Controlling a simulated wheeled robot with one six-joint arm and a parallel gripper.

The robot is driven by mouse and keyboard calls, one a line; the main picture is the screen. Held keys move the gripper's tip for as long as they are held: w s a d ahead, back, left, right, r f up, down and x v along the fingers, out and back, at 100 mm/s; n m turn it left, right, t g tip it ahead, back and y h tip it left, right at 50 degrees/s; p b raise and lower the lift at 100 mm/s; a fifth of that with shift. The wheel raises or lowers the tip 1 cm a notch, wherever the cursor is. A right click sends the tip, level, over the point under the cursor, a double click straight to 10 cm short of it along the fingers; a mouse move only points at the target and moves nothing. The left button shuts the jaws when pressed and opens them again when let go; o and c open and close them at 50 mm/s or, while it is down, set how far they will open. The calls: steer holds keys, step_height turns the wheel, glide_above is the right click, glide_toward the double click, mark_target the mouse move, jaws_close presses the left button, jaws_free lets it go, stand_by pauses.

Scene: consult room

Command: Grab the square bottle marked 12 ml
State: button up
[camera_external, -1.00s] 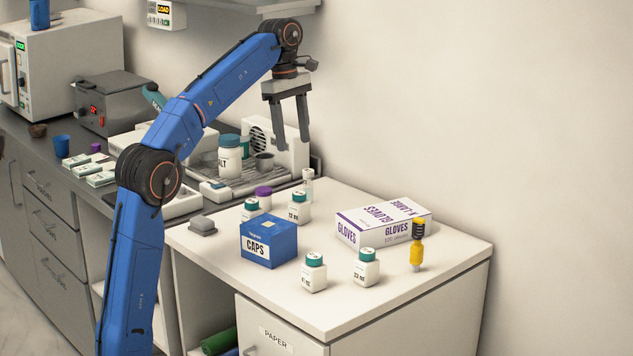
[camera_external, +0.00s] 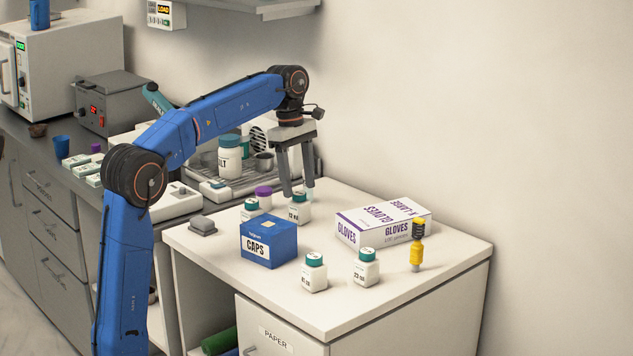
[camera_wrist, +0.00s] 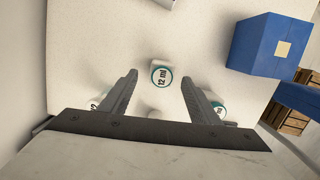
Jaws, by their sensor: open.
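The 12 ml bottle is a square white bottle (camera_external: 299,212) with a teal cap, standing upright on the white counter behind the blue CAPS box. In the wrist view its cap (camera_wrist: 161,77), marked 12 ml, lies between the fingertips. My gripper (camera_external: 298,194) is open, pointing down, with its fingers just above or around the bottle's top; I cannot tell if they touch it. In the wrist view my gripper's fingers (camera_wrist: 159,82) are spread on either side of the cap, with nothing held.
A similar teal-capped bottle (camera_external: 250,212) and a purple-capped one (camera_external: 263,200) stand close on the left. The CAPS box (camera_external: 268,243) is in front. Two more square bottles (camera_external: 314,276) (camera_external: 366,270), a gloves box (camera_external: 384,224) and a yellow item (camera_external: 416,250) stand to the right.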

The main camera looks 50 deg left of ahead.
mark_target(298, 193)
steer(key=shift+s+d+f, duration=0.1)
steer(key=shift+d+f, duration=0.05)
steer(key=shift+f, duration=1.2)
steer(key=shift+s+d+f, duration=0.1)
steer(key=shift+d+f, duration=0.05)
steer(key=shift+f, duration=1.2)
steer(key=c, duration=1.1)
